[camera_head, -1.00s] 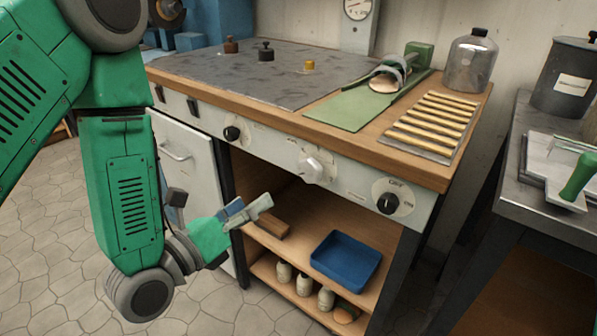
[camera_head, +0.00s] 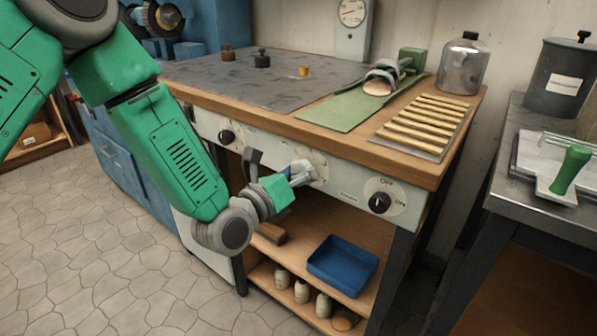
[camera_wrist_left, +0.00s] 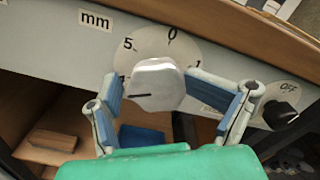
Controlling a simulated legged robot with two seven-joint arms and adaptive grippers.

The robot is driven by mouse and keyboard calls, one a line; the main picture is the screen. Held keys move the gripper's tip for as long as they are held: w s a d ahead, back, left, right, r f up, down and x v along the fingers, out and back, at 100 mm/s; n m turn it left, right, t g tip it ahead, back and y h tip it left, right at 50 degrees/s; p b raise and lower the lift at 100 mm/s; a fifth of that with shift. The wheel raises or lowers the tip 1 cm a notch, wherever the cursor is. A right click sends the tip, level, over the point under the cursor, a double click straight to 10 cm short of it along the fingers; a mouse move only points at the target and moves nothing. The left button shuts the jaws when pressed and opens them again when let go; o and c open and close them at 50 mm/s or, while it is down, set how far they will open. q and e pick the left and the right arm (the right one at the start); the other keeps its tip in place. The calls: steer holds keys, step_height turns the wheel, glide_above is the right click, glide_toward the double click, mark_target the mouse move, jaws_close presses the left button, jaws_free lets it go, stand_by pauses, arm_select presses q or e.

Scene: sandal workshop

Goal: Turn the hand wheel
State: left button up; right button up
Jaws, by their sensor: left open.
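The hand wheel is a pale lobed knob (camera_wrist_left: 157,84) on the bench's front panel, with a dark pointer line on its face. A round dial plate (camera_wrist_left: 195,55) with numbers sits behind it, below an "mm" label. In the left wrist view my left gripper (camera_wrist_left: 172,103) is open, with one blue-padded finger on each side of the knob. I cannot tell whether the pads touch it. In the head view my left gripper (camera_head: 299,176) reaches the middle of the panel and partly hides the knob. My right gripper is not in view.
A black off/on knob (camera_head: 380,203) is to the right on the panel, and another black knob (camera_head: 226,137) to the left. A blue tray (camera_head: 342,266) and several bottles stand on the shelves below. The wooden bench edge (camera_head: 437,176) overhangs the panel.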

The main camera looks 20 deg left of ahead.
arm_select(q)
steer(key=shift+w+d+f, duration=0.15)
steer(key=shift+w+d, duration=0.15)
steer(key=shift+d, duration=0.35)
steer(key=shift+a, duration=0.95)
steer(key=c, duration=1.2)
steer(key=shift+s+a+f, duration=0.1)
steer(key=shift+a, duration=0.1)
steer(key=shift+s+d, duration=0.1)
steer(key=shift+d, duration=0.35)
steer(key=shift+a, duration=0.1)
steer(key=shift+a, duration=0.1)
steer(key=shift+f, duration=0.15)
steer(key=o, duration=1.2)
